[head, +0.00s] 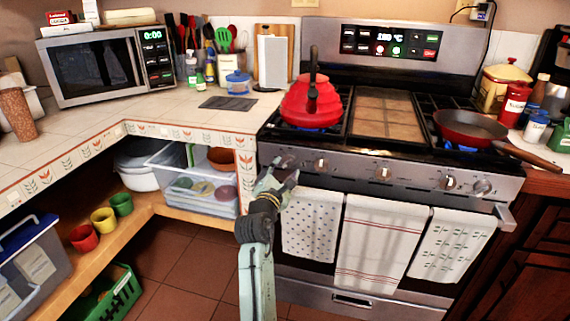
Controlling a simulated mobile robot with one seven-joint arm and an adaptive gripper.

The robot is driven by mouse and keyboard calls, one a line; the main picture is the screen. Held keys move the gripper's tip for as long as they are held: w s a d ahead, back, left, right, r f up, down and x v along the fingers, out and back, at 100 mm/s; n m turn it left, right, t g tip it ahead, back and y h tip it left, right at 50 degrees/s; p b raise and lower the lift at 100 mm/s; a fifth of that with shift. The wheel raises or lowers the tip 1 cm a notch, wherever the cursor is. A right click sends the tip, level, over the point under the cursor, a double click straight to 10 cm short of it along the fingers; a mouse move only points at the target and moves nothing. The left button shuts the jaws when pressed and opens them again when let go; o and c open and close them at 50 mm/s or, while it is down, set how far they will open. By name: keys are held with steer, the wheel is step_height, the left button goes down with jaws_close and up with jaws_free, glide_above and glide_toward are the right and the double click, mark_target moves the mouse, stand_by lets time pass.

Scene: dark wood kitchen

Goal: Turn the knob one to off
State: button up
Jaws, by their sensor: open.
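The stove (330,190) has a row of several silver knobs along its front. The leftmost knob (287,161) is partly hidden by my gripper (283,171). My gripper is open, with its fingertips at the left end of the panel, close to this knob; I cannot tell whether they touch it. The second knob from the left (320,165) is just right of my gripper, and the middle knob (383,174) is clear. Two more knobs (448,182) (482,187) sit at the right. Which way the leftmost knob points is hard to see.
A red kettle (311,104) stands on the left burner, with blue flame below it. Towels (380,240) hang on the oven handle. The tiled counter (190,112) adjoins the stove's left side.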

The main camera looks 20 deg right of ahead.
mark_target(286, 165)
steer(key=shift+x, duration=1.65)
steer(key=c, duration=0.8)
